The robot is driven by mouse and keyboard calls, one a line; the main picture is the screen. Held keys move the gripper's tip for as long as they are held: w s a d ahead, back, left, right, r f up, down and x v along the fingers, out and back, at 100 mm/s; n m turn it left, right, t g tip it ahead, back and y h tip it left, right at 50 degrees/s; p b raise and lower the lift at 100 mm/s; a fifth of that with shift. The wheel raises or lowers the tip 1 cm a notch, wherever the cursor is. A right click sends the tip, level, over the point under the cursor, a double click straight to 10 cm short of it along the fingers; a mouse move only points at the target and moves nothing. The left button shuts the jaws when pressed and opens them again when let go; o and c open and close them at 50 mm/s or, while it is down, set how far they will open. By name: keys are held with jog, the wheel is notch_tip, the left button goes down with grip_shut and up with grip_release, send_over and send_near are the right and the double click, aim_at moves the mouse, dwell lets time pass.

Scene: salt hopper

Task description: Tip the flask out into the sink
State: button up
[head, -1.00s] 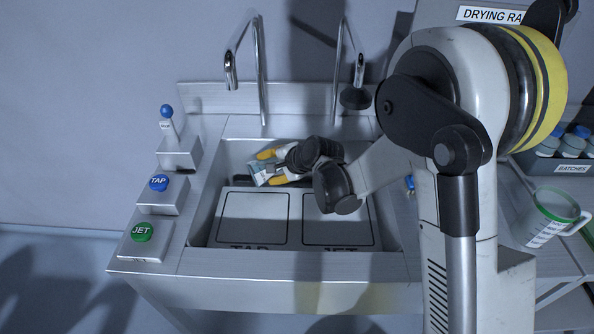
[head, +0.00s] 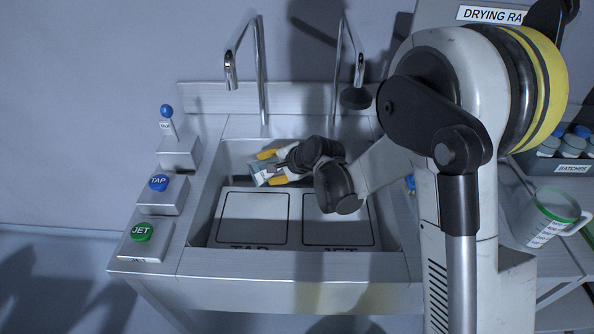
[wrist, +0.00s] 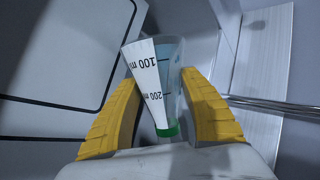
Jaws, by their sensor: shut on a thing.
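The flask (wrist: 158,85) is clear and conical, with a white scale marked 100 ml and 200 ml and a green band at its narrow end. A bluish tint shows inside it; I cannot tell how much liquid it holds. My gripper (wrist: 160,82) is shut on the flask, one yellow finger on each side. In the head view my gripper (head: 267,168) holds the flask (head: 259,173), tilted well over, within the back left part of the sink (head: 212,213). My own wrist hides part of this.
Two floor plates marked TAP (head: 253,217) and JET (head: 322,234) lie in the sink. A tap spout (head: 230,70) and a jet head (head: 355,98) hang above. TAP (head: 158,183) and JET (head: 141,232) buttons and a blue-knobbed lever (head: 167,112) stand left; a green-rimmed jug (head: 545,215) stands right.

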jog(key=shift+y+b, duration=0.3)
dwell(0.5)
